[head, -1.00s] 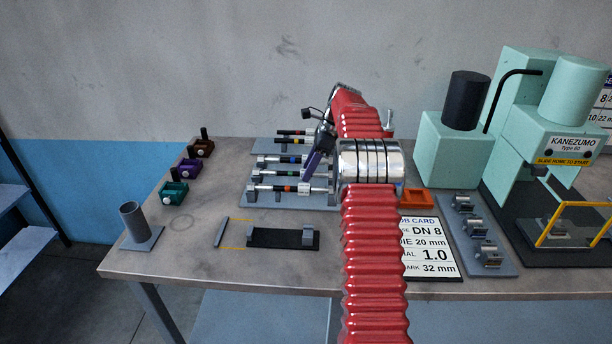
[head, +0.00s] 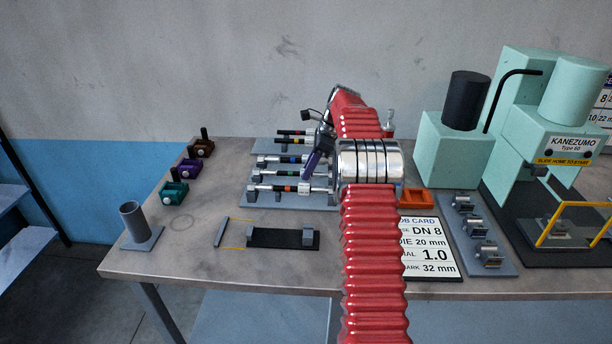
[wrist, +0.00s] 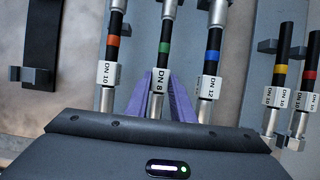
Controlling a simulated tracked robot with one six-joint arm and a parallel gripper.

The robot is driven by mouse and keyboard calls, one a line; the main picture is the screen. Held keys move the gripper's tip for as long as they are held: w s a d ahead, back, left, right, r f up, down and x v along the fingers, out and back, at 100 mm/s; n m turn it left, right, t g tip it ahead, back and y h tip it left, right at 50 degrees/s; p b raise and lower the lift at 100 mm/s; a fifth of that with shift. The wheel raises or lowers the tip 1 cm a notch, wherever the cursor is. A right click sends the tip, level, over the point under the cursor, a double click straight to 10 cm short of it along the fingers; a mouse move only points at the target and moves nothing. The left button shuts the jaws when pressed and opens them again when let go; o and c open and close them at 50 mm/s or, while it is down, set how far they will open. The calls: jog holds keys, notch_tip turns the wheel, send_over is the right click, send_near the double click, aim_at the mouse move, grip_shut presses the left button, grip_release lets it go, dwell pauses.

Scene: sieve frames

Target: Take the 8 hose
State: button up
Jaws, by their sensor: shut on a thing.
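The DN 8 hose (wrist: 162,62) is a black hose with a green band, a white tag and a metal end. It lies on the rack between an orange-banded DN 10 hose (wrist: 112,50) and a blue-banded DN 12 hose (wrist: 213,45). In the wrist view my gripper (wrist: 161,90) has its purple fingers on both sides of the DN 8 hose's metal end, by the tag, and is shut on it. In the head view my gripper (head: 318,158) is at the right ends of the hoses on the rack (head: 262,200); my arm hides part of this area.
More hoses with yellow and red bands (wrist: 280,75) lie to the right in the wrist view. A job card (head: 428,246) reads DN 8. A black fixture (head: 282,238) lies in front of the rack. A mint-green press (head: 520,120) stands at right.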

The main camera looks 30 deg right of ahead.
grip_shut()
notch_tip(320, 180, up, 10)
dwell(0.8)
dwell(0.4)
